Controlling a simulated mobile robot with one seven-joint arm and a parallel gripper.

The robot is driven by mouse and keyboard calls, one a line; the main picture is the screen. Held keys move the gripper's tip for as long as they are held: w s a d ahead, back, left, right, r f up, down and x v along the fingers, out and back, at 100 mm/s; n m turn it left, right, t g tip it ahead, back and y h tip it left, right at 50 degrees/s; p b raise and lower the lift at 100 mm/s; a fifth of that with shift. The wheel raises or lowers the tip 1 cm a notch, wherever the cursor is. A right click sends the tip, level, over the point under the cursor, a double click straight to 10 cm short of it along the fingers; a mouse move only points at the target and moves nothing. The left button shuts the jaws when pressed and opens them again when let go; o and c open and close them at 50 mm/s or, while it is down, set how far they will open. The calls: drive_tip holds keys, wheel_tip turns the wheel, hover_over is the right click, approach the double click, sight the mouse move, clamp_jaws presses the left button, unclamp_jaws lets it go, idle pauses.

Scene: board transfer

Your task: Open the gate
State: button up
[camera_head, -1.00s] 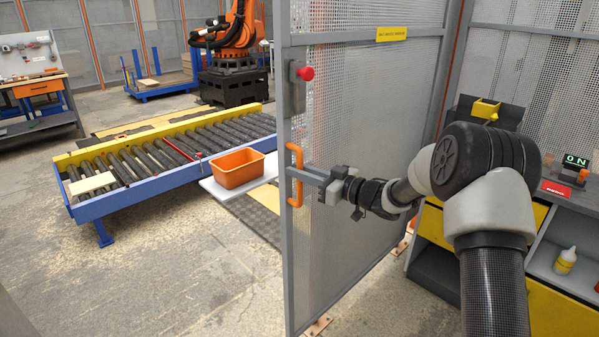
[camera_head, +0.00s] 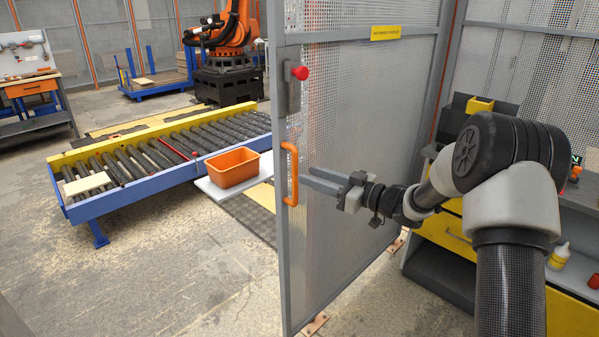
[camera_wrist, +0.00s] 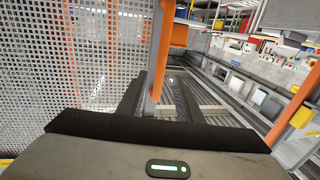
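The gate (camera_head: 350,110) is a grey mesh panel in a metal frame. It stands angled toward me, with open floor to the left of its free edge. Its orange handle (camera_head: 289,173) is on that edge, below a red knob (camera_head: 300,73). My gripper (camera_head: 306,177) is just right of the handle, with its two fingers apart and a small gap to the handle. In the wrist view, the handle (camera_wrist: 161,45) shows beyond and between the spread fingers (camera_wrist: 160,88). Nothing is held.
A roller conveyor (camera_head: 85,205) with a blue frame stands left of the gate. An orange bin (camera_head: 232,167) sits at its near side. A yellow-fronted bench (camera_head: 440,232) is at right, behind my arm. An orange robot arm (camera_head: 232,30) stands at the back. The front left floor is clear.

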drive_tip(key=v, duration=1.1)
drive_tip(key=w+d+r+m+t+h, duration=0.4)
drive_tip(key=r+t+h, duration=0.1)
drive_tip(key=r+h, duration=0.4)
drive_tip(key=s+d+r+m+h, duration=0.3)
drive_tip(key=s+d+r+h, duration=0.1)
drive_tip(key=d+r+h, duration=0.1)
drive_tip(key=s+d+f+m+g+h, duration=0.1)
drive_tip(key=s+d+m+g+h, duration=0.1)
drive_tip(key=s, duration=0.6)
drive_tip(key=s+d+m+g+h, duration=0.1)
drive_tip(key=s+m+h, duration=0.1)
drive_tip(key=s, duration=0.6)
drive_tip(key=s+a+f+m+g+y, duration=0.1)
drive_tip(key=s+a+f+g, duration=0.2)
drive_tip(key=s, duration=0.6)
drive_tip(key=s+a+f+g+y, duration=0.1)
drive_tip(key=s+a+f+g, duration=0.15)
drive_tip(key=s, duration=0.65)
wheel_tip(320, 180, up, 13)
drive_tip(key=p, duration=1.4)
drive_tip(key=shift+r, duration=0.25)
